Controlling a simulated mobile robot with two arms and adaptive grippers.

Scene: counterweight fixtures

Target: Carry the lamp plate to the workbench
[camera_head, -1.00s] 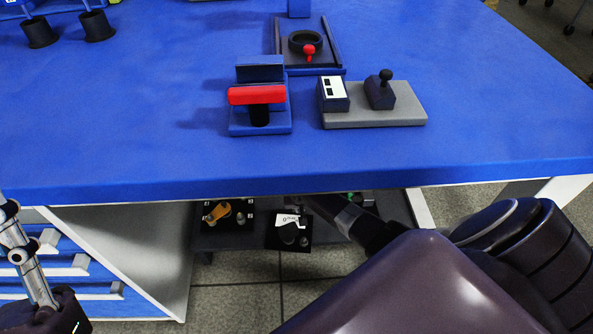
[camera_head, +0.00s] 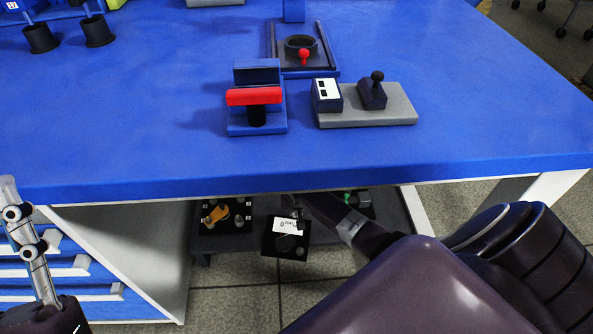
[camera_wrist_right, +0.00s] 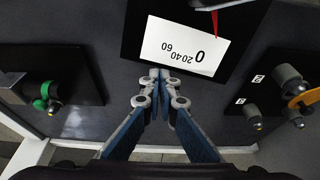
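My right gripper (camera_wrist_right: 159,86) has its fingertips nearly together at the edge of a black plate (camera_wrist_right: 137,50), which carries a white scale card and a red pointer. Another black plate (camera_wrist_right: 82,88) bears a green part and a grey post. I cannot tell which plate is the lamp plate. The blue workbench top (camera_head: 140,150) is above. My left gripper (camera_head: 22,225) is partly in view at the lower left; its opening is unclear.
A plate with an orange part (camera_head: 216,214) stays on the dark lower shelf (camera_head: 240,240). On the bench stand a red-handled blue fixture (camera_head: 254,97), a grey base (camera_head: 395,113) with a knob, and a railed fixture (camera_head: 303,50). The bench's front left is clear.

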